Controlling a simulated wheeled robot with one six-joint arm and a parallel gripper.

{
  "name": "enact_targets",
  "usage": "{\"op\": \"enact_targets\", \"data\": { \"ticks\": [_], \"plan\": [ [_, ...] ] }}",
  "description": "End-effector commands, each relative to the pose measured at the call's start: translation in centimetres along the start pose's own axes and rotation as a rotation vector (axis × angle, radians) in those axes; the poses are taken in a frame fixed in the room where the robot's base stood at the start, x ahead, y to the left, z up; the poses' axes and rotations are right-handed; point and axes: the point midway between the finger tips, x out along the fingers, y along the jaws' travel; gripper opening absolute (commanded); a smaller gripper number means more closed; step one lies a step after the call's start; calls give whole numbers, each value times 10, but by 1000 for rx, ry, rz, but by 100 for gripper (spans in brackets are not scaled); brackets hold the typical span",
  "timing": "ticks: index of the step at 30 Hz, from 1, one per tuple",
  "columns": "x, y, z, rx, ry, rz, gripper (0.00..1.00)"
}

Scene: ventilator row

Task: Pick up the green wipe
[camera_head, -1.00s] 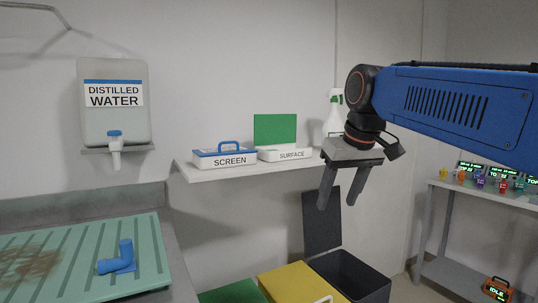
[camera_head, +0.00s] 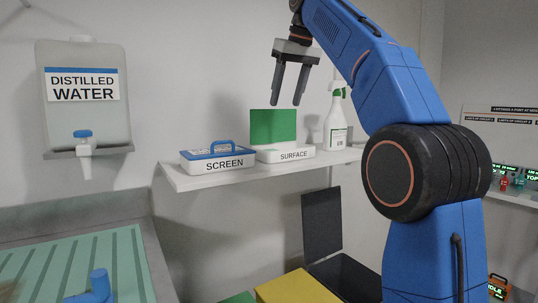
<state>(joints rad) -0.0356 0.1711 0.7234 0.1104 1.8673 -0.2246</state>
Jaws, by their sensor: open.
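The green wipe (camera_head: 273,126) stands upright like a flat sheet out of the white box labelled SURFACE (camera_head: 286,154) on the wall shelf. My gripper (camera_head: 287,101) is open and empty, with its two fingers pointing down. In the picture it is just above the wipe's upper right part. I see a small gap between the fingertips and the wipe's top edge. I cannot tell how far the gripper is in front of the wipe.
On the shelf (camera_head: 200,182), a SCREEN box (camera_head: 216,163) with a blue handled lid stands left of the SURFACE box. A spray bottle (camera_head: 335,123) stands to the right. A distilled water tank (camera_head: 85,110) hangs at left. Bins (camera_head: 297,289) stand below.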

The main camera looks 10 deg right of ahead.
Motion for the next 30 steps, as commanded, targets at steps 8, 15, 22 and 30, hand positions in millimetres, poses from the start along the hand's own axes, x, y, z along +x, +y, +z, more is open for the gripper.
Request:
{"op": "enact_targets", "data": {
  "ticks": [8, 15, 22, 30],
  "plan": [
    [20, 0, -2, -4, -2, -1, 53],
    [59, 0, -2, -3, -2, -1, 53],
    [98, 0, -1, -2, -1, 0, 53],
    [121, 0, -2, -3, 1, 0, 53]
  ]
}}
